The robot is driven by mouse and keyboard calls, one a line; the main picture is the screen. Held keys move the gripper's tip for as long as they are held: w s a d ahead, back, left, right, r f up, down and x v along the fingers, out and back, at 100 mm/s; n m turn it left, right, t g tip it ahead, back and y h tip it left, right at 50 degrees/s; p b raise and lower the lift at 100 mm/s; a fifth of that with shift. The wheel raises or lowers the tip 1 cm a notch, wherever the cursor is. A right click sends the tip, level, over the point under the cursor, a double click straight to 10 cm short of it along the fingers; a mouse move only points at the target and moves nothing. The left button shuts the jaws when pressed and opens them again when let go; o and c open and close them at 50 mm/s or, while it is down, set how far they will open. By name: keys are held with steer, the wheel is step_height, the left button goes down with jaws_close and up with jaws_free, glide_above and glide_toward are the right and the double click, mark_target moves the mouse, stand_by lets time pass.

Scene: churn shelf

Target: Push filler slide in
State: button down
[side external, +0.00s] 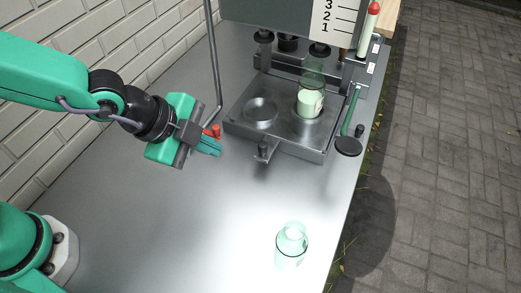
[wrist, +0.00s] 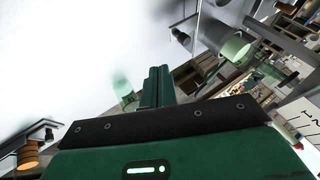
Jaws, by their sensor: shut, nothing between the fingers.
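The filler slide (side external: 270,140) is a shiny metal tray that sits out in front of the filler stand in the side view. A small post with a dark knob (side external: 263,149) stands at its front edge. Its left round recess (side external: 260,109) is empty. A clear bottle with pale green liquid (side external: 310,101) stands upright at its right recess. My gripper (side external: 213,145) is shut and empty, left of the slide and apart from it. Its closed green fingers also show in the wrist view (wrist: 156,86).
An empty clear green bottle (side external: 291,243) stands on the metal table at the front. A bent metal rod (side external: 214,65) rises left of the slide. A lever with a round black end (side external: 348,146) is at the right, near the table edge. A brick wall (side external: 90,30) borders the left.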

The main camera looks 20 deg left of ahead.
mark_target(263, 144)
steer(key=shift+s+a+r, duration=0.25)
steer(key=shift+r, duration=0.25)
steer(key=c, duration=1.3)
jaws_free()
steer(key=shift+w+d, duration=0.1)
steer(key=shift+w, duration=0.05)
steer(key=w+d+m+g+y, duration=0.1)
steer(key=w+d+m, duration=0.1)
steer(key=w, duration=0.1)
steer(key=w+d+m+g+y, duration=0.1)
steer(key=w+m+g, duration=0.1)
steer(key=w, duration=0.1)
steer(key=w+d+m+g+y, duration=0.1)
steer(key=w+d+m+y, duration=0.1)
steer(key=w+m, duration=0.1)
steer(key=shift+w+d+f, duration=0.2)
steer(key=shift+w+d, duration=0.15)
steer(key=shift+w, duration=0.05)
steer(key=shift+w+d+f+m+g+y, duration=0.1)
steer(key=shift+w+d+m+g+y, duration=0.1)
steer(key=shift+w+m+g, duration=0.2)
steer(key=shift+w+d+m+g+y, duration=0.1)
steer(key=shift+w+m+g+y, duration=0.1)
steer(key=shift+w+m+g, duration=0.15)
steer(key=shift+s, duration=0.1)
steer(key=shift+f, duration=3.9)
jaws_close()
